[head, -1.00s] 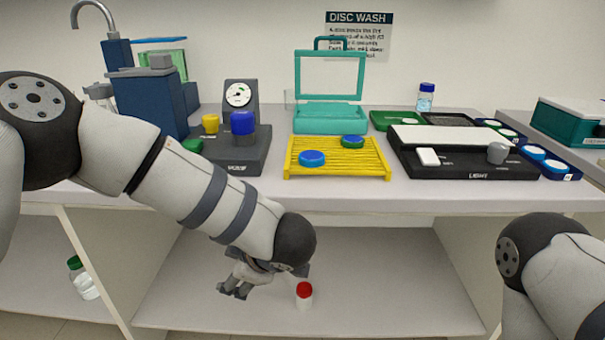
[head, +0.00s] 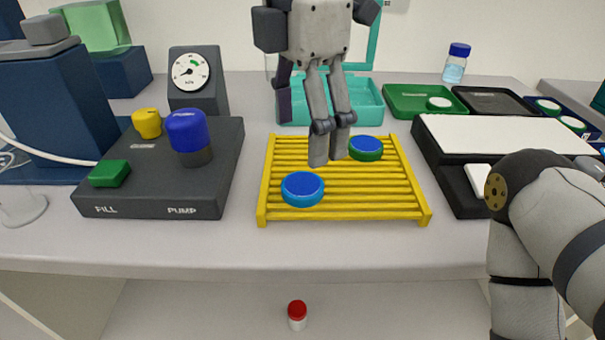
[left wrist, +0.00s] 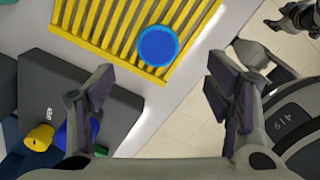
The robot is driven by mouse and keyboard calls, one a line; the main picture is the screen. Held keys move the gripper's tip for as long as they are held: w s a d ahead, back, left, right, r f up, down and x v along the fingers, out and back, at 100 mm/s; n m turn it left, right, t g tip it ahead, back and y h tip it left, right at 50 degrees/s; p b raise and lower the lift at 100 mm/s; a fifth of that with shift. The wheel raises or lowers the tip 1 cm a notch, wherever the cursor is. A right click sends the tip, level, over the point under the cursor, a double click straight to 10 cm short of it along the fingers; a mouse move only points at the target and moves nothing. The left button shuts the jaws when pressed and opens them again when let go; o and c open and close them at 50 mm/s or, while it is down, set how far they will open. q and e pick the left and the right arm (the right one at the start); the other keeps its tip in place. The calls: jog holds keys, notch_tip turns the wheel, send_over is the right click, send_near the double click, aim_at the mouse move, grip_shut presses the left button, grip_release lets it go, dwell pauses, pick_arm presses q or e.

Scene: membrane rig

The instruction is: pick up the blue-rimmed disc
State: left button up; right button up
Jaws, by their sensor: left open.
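The blue-rimmed disc (head: 302,188) lies flat on the front left of the yellow slatted rack (head: 345,213). A green-rimmed disc with a blue face (head: 366,148) lies on the rack's back right. My left gripper (head: 328,155) points down over the rack, its fingers just behind and right of the blue-rimmed disc in the picture. In the left wrist view the fingers are wide apart and empty, and the blue-rimmed disc (left wrist: 158,45) shows beyond them, above the gap. A dark jointed part at that view's top right may be my right gripper; its jaws are unclear.
The dark pump box (head: 225,150) with knobs stands left of the rack. A black light box (head: 455,185) stands at right, near my right arm. A teal case and a green tray (head: 405,105) stand behind. A red-capped bottle (head: 297,316) is on the lower shelf.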

aim_at(304, 184)
pick_arm(q)
jog(key=f, duration=0.8)
jog(key=shift+w, duration=0.2)
jog(key=c, duration=1.1)
